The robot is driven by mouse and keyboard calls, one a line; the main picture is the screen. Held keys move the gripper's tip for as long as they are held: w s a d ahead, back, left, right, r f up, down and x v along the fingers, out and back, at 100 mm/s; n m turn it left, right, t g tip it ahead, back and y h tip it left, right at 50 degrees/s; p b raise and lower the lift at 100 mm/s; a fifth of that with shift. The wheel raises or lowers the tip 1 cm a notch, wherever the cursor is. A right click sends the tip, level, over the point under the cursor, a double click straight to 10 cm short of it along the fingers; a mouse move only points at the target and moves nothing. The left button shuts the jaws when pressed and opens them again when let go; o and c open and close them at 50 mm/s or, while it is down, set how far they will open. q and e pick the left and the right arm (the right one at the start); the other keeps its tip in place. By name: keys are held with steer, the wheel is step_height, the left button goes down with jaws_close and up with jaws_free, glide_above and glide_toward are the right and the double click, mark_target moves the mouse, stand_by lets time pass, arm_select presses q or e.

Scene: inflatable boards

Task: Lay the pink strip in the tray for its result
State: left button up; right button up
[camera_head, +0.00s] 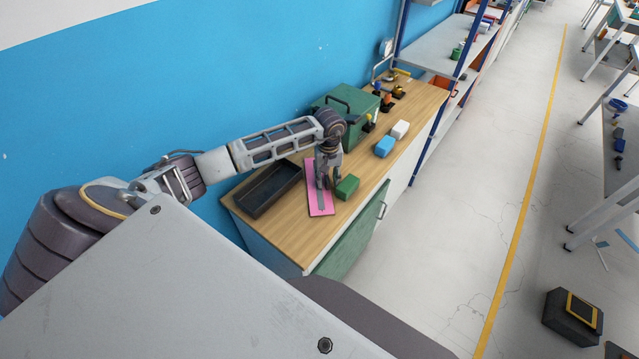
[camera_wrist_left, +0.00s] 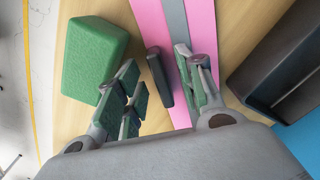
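The pink strip (camera_head: 314,203) lies flat on the wooden counter, with a grey band along its middle; in the left wrist view the pink (camera_wrist_left: 151,20) runs under my gripper. The empty black tray (camera_head: 268,190) is just left of it, and its dark wall shows at the right of the left wrist view (camera_wrist_left: 262,72). My left gripper (camera_head: 326,183) is low over the strip. Its fingers (camera_wrist_left: 160,88) are apart, with a small dark upright piece (camera_wrist_left: 159,77) between them and gaps visible on both sides. Whether that piece belongs to the strip is unclear. My right gripper is not in view.
A green block (camera_head: 347,187) stands close to the right of the strip, and near the left finger in the wrist view (camera_wrist_left: 92,58). Blue (camera_head: 384,147) and white (camera_head: 400,130) blocks and a green case (camera_head: 355,125) are farther back. A blue wall borders the counter.

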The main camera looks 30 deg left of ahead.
mark_target(327, 179)
arm_select(q)
steer(key=shift+c, duration=0.4)
steer(key=c, duration=0.7)
jaws_close()
steer(key=shift+r, duration=0.1)
step_height(327, 179, up, 10)
steer(key=b, duration=0.2)
